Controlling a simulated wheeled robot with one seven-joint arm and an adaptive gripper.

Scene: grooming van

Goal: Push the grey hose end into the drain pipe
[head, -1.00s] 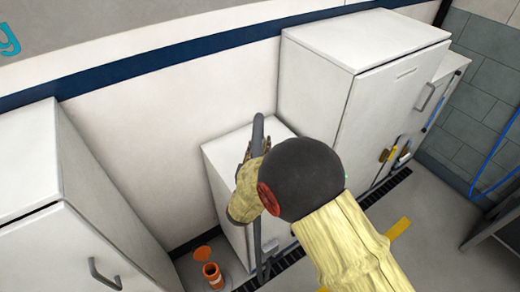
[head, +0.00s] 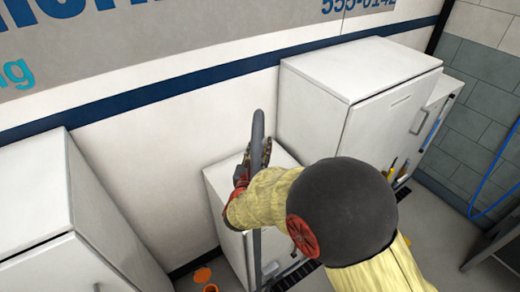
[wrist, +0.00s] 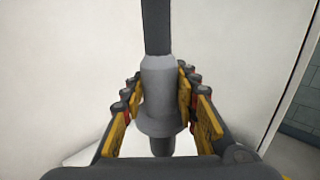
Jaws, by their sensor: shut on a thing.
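The grey hose (head: 257,255) runs up and down in the head view, in front of a low white cabinet. My gripper (head: 258,160) is around its upper part, largely hidden by my arm. In the wrist view my gripper (wrist: 160,88) is shut on the grey hose end (wrist: 158,90), a flared cuff between the yellow finger pads. A dark narrower length shows above the cuff and a dark tip below it. The orange drain pipe (head: 211,288) stands on the floor, cut by the head view's bottom edge. The hose end is apart from it.
An orange disc (head: 202,275) lies beside the drain pipe. The low white cabinet (head: 222,185) stands close behind the gripper. Taller white cabinets stand at left (head: 35,190) and right (head: 350,75). A floor grate runs along the cabinet fronts.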

